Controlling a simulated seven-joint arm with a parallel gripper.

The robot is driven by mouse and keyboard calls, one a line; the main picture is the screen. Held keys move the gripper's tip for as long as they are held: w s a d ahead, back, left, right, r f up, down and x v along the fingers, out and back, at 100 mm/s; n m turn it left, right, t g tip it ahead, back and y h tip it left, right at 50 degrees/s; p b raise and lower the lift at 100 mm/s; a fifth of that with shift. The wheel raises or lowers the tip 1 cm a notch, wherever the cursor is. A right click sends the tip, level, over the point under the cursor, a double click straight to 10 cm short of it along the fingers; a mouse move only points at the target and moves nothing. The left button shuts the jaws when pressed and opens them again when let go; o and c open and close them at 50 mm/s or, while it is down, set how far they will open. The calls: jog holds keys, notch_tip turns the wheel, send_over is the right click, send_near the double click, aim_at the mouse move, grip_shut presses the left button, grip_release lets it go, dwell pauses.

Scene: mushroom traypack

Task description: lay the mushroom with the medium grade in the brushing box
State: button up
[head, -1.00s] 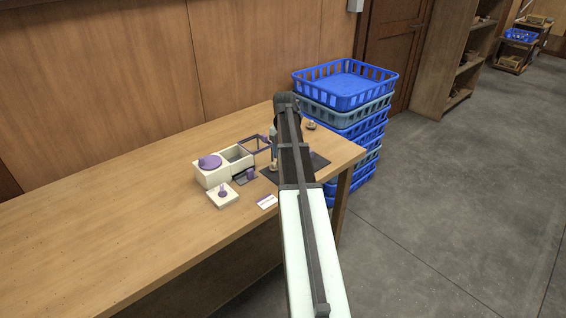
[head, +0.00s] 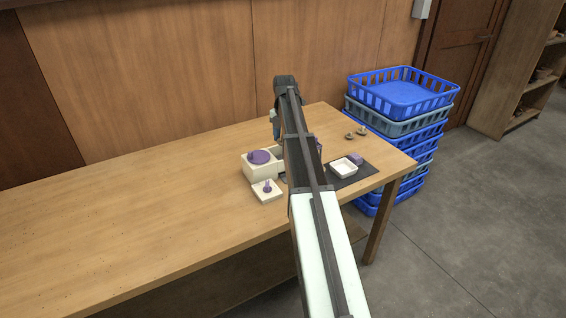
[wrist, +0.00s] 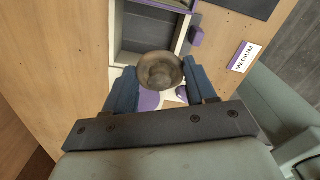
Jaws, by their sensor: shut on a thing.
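My gripper (wrist: 161,82) is shut on a brown-capped mushroom (wrist: 160,68), held between its blue fingers in the wrist view. The mushroom is over a pale box whose open compartment (wrist: 150,30) has a grey inside. In the head view my arm hides most of this box (head: 262,173); a round purple lid (head: 259,157) sits on its left part. My gripper (head: 275,122) is partly hidden behind my arm there. A white card reading MEDIUM (wrist: 243,57) lies on the table right of the box in the wrist view. I cannot tell which compartment is the brushing box.
A small white lid with a purple knob (head: 267,190) lies in front of the box. A white tray (head: 344,175) and purple block (head: 355,158) sit on a dark mat (head: 365,174). Two mushrooms (head: 349,135) lie behind. Blue crates (head: 400,105) stand beyond the table. The table's left is clear.

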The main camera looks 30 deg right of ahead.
jog(key=m, duration=0.1)
jog(key=w+m, duration=0.2)
jog(key=shift+d+r+m, duration=0.25)
jog(key=shift+d+m, duration=0.05)
jog(key=shift+d, duration=0.1)
jog(key=m, duration=0.2)
jog(key=shift+w+d+m, duration=0.1)
jog(key=shift+w+m, duration=0.15)
jog(key=shift+m, duration=0.05)
jog(key=m, duration=0.7)
jog(key=shift+f, duration=4.95)
jog(key=shift+f, duration=0.1)
jog(key=o, duration=0.3)
jog(key=shift+o, duration=0.8)
